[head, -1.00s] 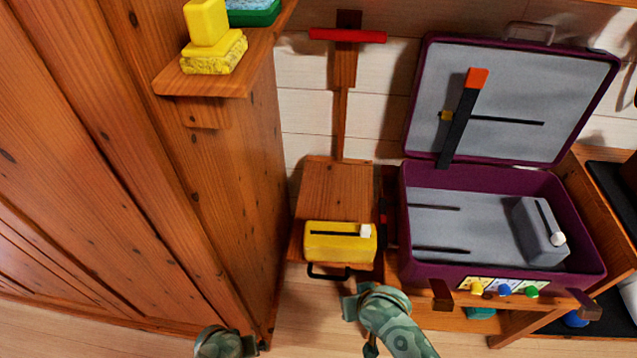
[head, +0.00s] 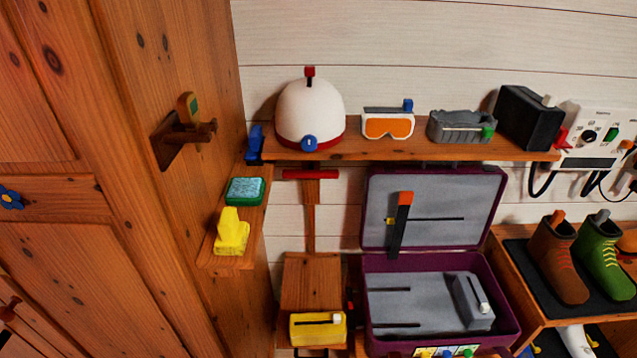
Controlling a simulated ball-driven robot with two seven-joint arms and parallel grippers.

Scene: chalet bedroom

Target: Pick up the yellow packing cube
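The yellow packing cube (head: 318,329) is a small yellow box with a dark slot line and a white tab on top. It sits at the front of a wooden stand (head: 311,285) at the bottom of the head view, left of the open purple suitcase (head: 511,318). A grey packing cube (head: 468,303) with a white tab lies inside the suitcase at its right. Neither of my grippers shows in the head view.
A small side shelf (head: 227,262) holds a yellow block (head: 231,233) and a green-and-blue box (head: 245,191). A higher shelf (head: 400,149) carries a white helmet (head: 310,117) and goggles (head: 388,124). Boots (head: 557,259) stand at right. A wooden wardrobe fills the left.

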